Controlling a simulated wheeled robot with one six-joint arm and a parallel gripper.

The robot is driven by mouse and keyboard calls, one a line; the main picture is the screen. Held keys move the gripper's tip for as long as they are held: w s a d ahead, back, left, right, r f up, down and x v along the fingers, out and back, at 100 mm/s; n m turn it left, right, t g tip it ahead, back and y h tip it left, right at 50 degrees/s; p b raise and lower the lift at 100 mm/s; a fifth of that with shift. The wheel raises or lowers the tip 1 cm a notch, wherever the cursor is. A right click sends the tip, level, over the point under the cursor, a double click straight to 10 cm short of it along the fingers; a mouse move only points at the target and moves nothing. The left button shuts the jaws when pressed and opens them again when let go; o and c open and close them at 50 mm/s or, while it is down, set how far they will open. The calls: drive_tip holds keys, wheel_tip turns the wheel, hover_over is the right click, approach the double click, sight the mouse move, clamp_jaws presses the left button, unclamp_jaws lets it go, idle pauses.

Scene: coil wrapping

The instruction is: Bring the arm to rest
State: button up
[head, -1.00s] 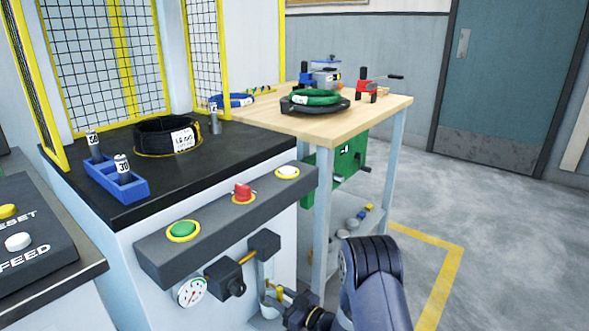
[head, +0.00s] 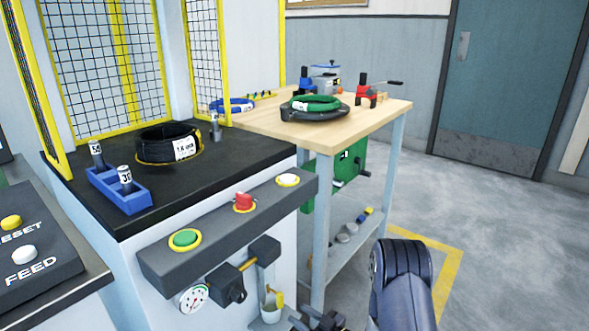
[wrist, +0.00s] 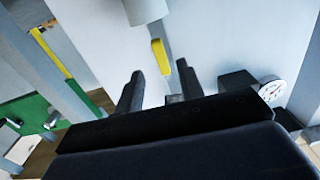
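My arm (head: 405,285) shows at the lower right of the head view, with part of my gripper (head: 318,320) cut off by the bottom edge. In the wrist view my gripper (wrist: 159,72) has its two dark fingers apart with nothing held between them. A yellow piece (wrist: 158,56) shows beyond the fingertips, apart from them, near a pale cup (wrist: 147,9). In the head view the yellow piece (head: 278,298) stands at the small cup (head: 269,308) on the front of the machine.
The control bar (head: 225,230) with buttons and a pressure gauge (head: 193,298) sits left of my arm. A wooden bench (head: 370,125) with a green coil (head: 315,103) stands behind. A black coil (head: 168,145) lies on the machine top. Floor at right is clear.

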sight(282, 304)
drive_tip(key=b+x, duration=0.2)
drive_tip(key=x, duration=0.6)
drive_tip(key=shift+w+a, duration=0.15)
drive_tip(key=shift+w+d+n, duration=0.15)
drive_tip(key=shift+n, duration=0.7)
drive_tip(key=shift+w+d+n, duration=0.1)
drive_tip(key=shift+d+n, duration=0.05)
drive_tip(key=shift+n, duration=0.7)
